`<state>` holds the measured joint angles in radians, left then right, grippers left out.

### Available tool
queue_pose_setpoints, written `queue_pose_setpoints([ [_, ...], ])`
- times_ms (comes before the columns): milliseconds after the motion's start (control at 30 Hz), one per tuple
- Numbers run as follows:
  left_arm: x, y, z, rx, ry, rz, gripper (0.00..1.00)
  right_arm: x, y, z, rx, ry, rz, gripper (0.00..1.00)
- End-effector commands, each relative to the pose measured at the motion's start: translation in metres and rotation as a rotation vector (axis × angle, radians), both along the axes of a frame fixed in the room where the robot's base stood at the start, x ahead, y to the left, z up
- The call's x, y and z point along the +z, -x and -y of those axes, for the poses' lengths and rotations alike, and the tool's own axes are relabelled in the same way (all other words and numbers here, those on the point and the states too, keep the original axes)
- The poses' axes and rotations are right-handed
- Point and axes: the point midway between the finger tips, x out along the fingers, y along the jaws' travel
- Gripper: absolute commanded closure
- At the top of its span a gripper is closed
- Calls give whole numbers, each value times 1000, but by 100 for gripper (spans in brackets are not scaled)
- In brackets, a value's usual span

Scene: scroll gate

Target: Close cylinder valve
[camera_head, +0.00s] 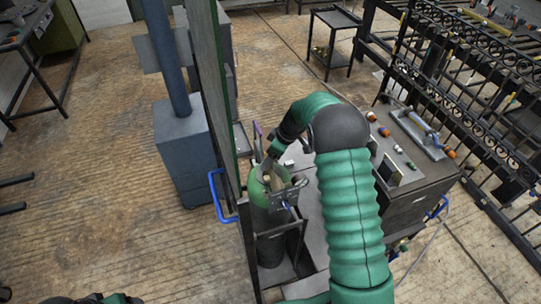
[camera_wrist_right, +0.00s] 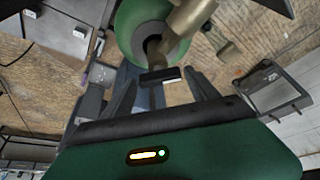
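The green gas cylinder (camera_head: 257,215) stands upright in a dark cart in the head view. Its green shoulder (camera_wrist_right: 128,22) shows at the top of the right wrist view, with a brass valve body (camera_wrist_right: 193,18) on it. A small dark valve handle (camera_wrist_right: 160,75) sits on the brass stem. My right gripper (camera_wrist_right: 163,82) is open, with one finger on each side of the handle and stem. Gaps show beside the handle; whether a finger touches it I cannot tell.
A tall panel (camera_head: 212,90) stands just left of the cylinder. A dark cabinet (camera_head: 412,200) with tools on top is at the right, and a black gate rack (camera_head: 460,100) stands beyond it. The wooden floor (camera_head: 120,190) at left is clear.

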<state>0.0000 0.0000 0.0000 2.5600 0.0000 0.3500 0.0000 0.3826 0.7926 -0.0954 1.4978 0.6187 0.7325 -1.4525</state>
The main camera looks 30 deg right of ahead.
Motion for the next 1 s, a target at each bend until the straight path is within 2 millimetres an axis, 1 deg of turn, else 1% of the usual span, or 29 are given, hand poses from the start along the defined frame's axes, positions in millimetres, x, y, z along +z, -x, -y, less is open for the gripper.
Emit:
queue_pose_setpoints([
  [33,0,0,0,0,0,0,22,0,0,0,0,0,0,40],
  [300,0,0,0,0,0,0,22,0,0,0,0,1,-1,75],
  [367,0,0,0,0,0,0,22,0,0,0,0,1,0,82],
  [667,-4,0,0,0,0,0,22,-1,-1,1,-38,2,1,82],
  [867,-13,0,0,0,0,0,22,-2,0,0,-138,3,2,82],
  [1000,-19,0,0,0,0,0,22,-1,0,-1,-247,4,3,82],
])
